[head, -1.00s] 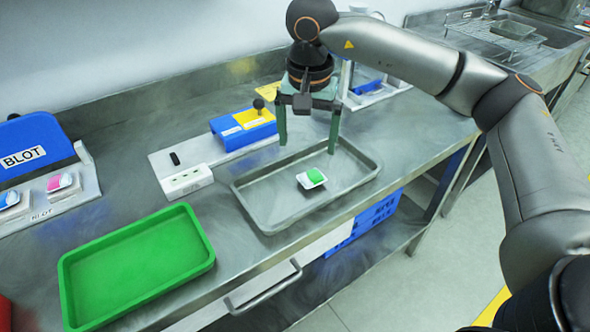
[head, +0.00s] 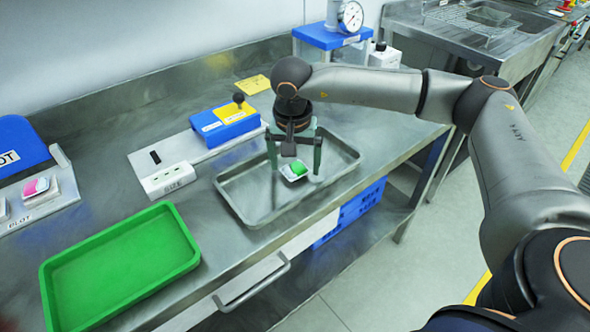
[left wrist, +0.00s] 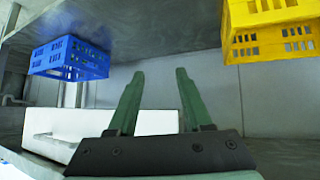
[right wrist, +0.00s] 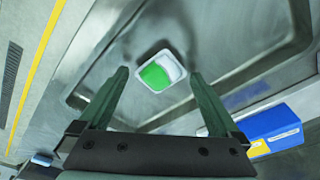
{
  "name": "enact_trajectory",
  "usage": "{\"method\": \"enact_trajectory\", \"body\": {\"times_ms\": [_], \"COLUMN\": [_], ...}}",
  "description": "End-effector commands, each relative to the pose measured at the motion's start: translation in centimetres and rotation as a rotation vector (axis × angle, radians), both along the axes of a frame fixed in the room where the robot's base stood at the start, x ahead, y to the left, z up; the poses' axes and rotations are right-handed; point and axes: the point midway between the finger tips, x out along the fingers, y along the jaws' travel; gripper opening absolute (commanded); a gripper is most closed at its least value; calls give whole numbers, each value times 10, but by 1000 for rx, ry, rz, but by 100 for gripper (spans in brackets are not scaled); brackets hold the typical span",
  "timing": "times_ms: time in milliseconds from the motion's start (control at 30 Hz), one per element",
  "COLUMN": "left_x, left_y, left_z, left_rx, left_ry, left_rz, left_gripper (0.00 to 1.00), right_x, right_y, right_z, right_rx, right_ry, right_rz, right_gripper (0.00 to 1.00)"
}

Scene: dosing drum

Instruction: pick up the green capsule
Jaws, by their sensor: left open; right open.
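The green capsule (head: 296,169) is a small piece with a green half and a white half, lying in the grey metal tray (head: 240,212). In the right wrist view the capsule (right wrist: 160,72) shows just beyond and between the fingertips. My right gripper (head: 293,172) is open, its two green fingers pointing down over the tray on either side of the capsule in the head view. I cannot tell whether the fingers reach down to its height. My left gripper (left wrist: 153,75) is open and empty in the left wrist view, facing baskets under a surface.
A green tray (head: 122,268) stands left of the metal tray. Behind are a white socket block (head: 168,180), a blue device with a black knob (head: 227,123) and a gauge stand (head: 328,38). A blue crate (left wrist: 70,58) and a yellow crate (left wrist: 270,32) show in the left wrist view.

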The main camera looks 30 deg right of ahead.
Motion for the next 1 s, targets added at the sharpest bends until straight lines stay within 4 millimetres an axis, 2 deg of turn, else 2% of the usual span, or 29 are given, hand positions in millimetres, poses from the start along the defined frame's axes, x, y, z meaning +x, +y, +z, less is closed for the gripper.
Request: {"method": "enact_trajectory", "body": {"times_ms": [100, 300, 1000], "left_x": [0, 1, 1], "left_y": [0, 1, 0], "left_z": [0, 0, 0], "left_rx": [1, 1, 1], "left_ry": [-1, -2, -2], "left_rz": [0, 0, 0], "left_gripper": [50, 50, 50], "right_x": [1, 1, 1], "right_y": [-1, 0, 0], "right_z": [-6, -6, -6], "right_rx": [0, -1, 0], "right_ry": [0, -1, -1], "right_rz": [0, 0, 0], "right_gripper": [99, 99, 20]}}
